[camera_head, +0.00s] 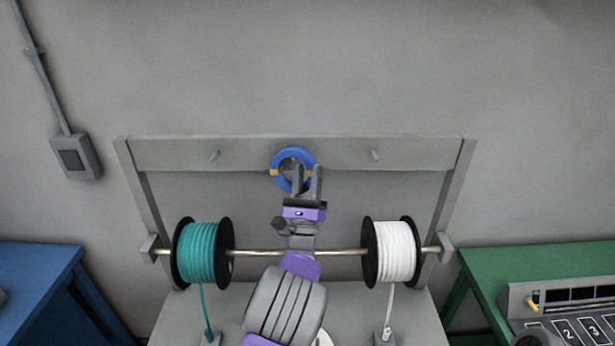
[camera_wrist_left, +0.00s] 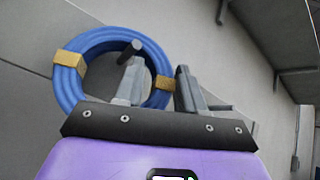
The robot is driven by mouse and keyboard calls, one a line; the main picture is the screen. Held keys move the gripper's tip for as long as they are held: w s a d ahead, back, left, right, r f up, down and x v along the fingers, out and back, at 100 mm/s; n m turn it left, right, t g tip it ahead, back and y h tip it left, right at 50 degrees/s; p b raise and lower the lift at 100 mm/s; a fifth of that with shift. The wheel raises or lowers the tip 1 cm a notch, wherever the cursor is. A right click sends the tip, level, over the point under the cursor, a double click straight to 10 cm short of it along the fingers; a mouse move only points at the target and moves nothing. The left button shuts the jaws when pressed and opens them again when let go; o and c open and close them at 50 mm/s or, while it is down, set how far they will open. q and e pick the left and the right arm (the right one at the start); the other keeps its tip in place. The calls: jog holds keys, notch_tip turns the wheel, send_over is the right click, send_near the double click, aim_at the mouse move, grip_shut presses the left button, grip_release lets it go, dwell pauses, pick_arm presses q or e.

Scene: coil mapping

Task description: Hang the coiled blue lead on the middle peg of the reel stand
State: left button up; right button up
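The coiled blue lead (camera_head: 281,158) with tan bands is at the middle of the reel stand's top rail (camera_head: 420,153). In the left wrist view the lead (camera_wrist_left: 68,88) is a ring, and the dark middle peg (camera_wrist_left: 130,51) shows through its opening. Whether the ring's weight rests on the peg is unclear. My left gripper (camera_head: 307,180) is in front of the ring. In the wrist view its fingers (camera_wrist_left: 160,92) stand apart on both sides of the ring's right banded part, with small gaps visible. My right gripper is not in view.
Left peg (camera_head: 213,155) and right peg (camera_head: 375,155) are bare. Below, a teal reel (camera_head: 201,252) and a white reel (camera_head: 397,250) sit on a rod (camera_head: 345,252), flanking my left arm. A blue table (camera_head: 40,262) and a green table (camera_head: 540,258) stand at the sides.

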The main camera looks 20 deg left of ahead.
pick_arm(q)
jog(key=shift+o, duration=1)
